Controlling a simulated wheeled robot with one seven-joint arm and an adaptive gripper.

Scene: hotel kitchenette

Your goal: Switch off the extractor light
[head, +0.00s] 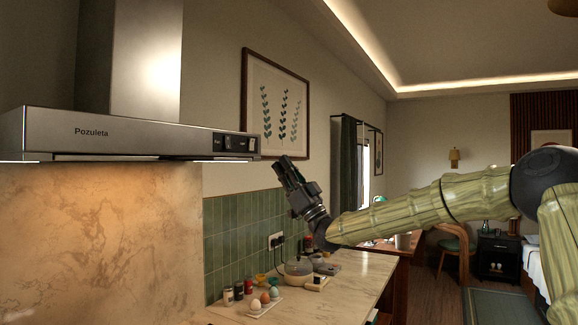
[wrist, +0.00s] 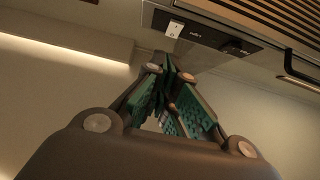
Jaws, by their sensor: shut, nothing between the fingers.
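The steel extractor hood (head: 120,136) hangs at the left in the head view. Warm light falls on the marble splashback below it, so its light looks on. Its dark control panel (head: 237,143) is at the right end of the front edge. In the wrist view the panel (wrist: 205,34) is at the top, with a white rocker switch (wrist: 174,29) and a dark control (wrist: 235,47); their small labels are unreadable. My gripper (head: 282,162) is shut and empty, pointing up, right of and slightly below the panel. Its fingertips (wrist: 168,62) appear below the switch, apparently apart from it.
A marble counter (head: 345,275) below holds a tray of eggs (head: 257,307), small jars and a pot (head: 298,268). A framed plant print (head: 277,105) hangs on the wall behind my gripper. The air between gripper and hood looks clear.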

